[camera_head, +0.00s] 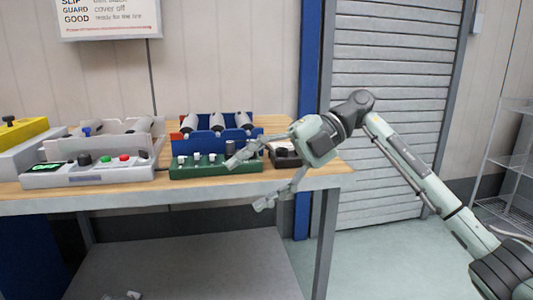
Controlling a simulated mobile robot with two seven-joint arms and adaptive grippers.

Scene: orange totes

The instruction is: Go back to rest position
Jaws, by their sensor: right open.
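My right arm reaches in from the right side, and its gripper (246,185) is open with its two fingers spread wide. The gripper is at the front right of the workbench (330,180). One finger overlaps the right end of the green block rack (215,163) in the picture, and the other is in front of the bench's front edge. I see nothing between the fingers. I cannot tell whether a finger touches the rack. My left gripper is not clearly in view.
A grey control box (88,175) with coloured buttons stands on the left of the bench. A blue rack (245,131) holds grey-white bottles behind the green rack. A dark box (284,155) sits near the right end. A wire shelf (515,135) stands far right. Floor right of the bench is clear.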

